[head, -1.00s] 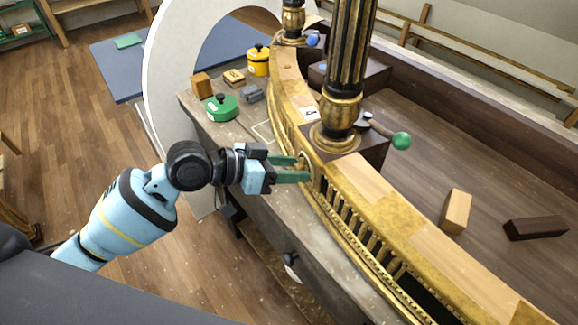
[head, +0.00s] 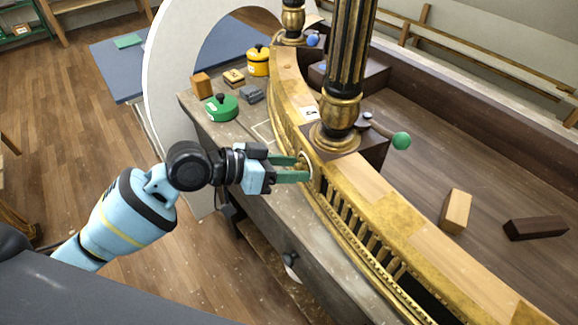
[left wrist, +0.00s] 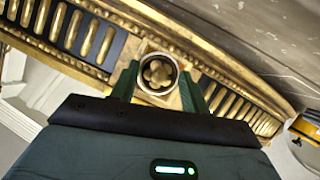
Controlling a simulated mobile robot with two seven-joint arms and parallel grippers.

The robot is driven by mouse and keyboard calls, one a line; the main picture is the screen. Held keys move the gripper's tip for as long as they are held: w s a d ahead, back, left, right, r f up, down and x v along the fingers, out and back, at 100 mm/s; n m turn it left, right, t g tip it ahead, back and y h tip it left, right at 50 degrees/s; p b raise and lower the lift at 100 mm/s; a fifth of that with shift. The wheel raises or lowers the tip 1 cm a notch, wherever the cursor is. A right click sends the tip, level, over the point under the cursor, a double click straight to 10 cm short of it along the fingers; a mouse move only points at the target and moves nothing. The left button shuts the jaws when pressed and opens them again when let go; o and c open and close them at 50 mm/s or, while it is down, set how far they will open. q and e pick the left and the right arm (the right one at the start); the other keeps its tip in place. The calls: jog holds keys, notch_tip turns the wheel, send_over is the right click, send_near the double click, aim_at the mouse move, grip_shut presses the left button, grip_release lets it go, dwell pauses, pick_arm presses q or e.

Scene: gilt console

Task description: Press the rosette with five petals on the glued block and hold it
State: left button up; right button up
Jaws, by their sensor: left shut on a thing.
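My left gripper (head: 303,168) comes in from the left, its green fingers at the curved front of the gilt console (head: 405,222). In the left wrist view, a gold rosette (left wrist: 157,73) with several rounded petals sits inside a pale ring between the two fingers (left wrist: 158,88). The gripper is shut on the rosette. Behind it shows a pale square block (left wrist: 163,99) set in the gilt frieze between fluted panels. The rosette appears to be against the block, but I cannot tell whether they touch. My right gripper is not in view.
A black-and-gold column (head: 348,75) rises just behind the gripper. A green-knobbed clamp (head: 401,140) stands beside it. A light block (head: 455,211) and dark block (head: 535,228) lie right.

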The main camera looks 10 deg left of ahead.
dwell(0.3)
pick_arm(q)
jog(key=o, duration=1.5)
jog(key=shift+s+a, duration=1.25)
jog(key=shift+a, duration=0.3)
jog(key=shift+s+a, duration=1.25)
jog(key=shift+a, duration=0.3)
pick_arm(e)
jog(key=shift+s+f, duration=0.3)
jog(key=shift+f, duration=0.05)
